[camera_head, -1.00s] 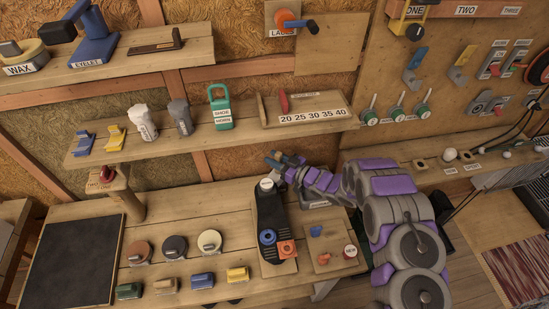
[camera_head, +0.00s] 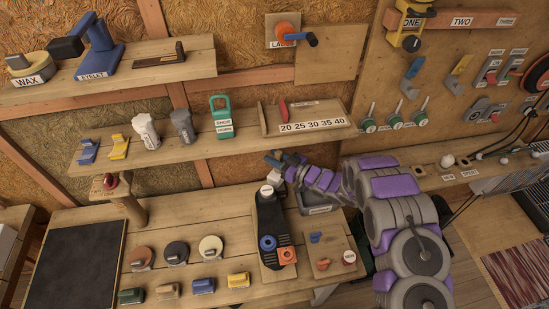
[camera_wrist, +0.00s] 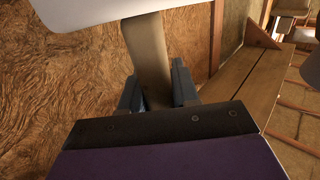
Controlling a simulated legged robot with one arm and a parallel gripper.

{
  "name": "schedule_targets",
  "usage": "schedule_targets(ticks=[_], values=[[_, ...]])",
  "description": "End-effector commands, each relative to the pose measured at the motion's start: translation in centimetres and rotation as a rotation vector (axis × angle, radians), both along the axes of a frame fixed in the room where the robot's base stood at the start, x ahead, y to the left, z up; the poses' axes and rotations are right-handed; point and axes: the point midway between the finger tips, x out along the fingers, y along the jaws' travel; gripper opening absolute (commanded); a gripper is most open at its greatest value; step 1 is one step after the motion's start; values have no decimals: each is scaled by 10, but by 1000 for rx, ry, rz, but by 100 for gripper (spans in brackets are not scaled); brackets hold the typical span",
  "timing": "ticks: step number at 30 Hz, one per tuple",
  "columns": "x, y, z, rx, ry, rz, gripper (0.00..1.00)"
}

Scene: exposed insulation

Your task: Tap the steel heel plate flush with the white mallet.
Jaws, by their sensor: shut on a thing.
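My gripper (camera_head: 276,160) is at the back of the bench, just beyond the far end of a black shoe sole (camera_head: 268,222). In the wrist view my gripper (camera_wrist: 158,88) is shut on the tan handle of the white mallet (camera_wrist: 105,14). The mallet's pale head fills the upper left there, cut off by the frame edge. In the head view a white round piece (camera_head: 266,190) shows at the sole's far end, below my gripper. I cannot tell whether it is the mallet's head. The steel heel plate cannot be made out.
The sole rests on a wooden board with a blue ring (camera_head: 267,243) and an orange block (camera_head: 286,255). A shelf (camera_head: 240,150) stands close behind my gripper. A black mat (camera_head: 75,262) lies at left.

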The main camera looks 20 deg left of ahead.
Motion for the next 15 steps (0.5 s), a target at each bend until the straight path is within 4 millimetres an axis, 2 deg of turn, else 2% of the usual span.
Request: schedule_targets(ticks=[15], values=[[1,0,47,1,-3,0,0]])
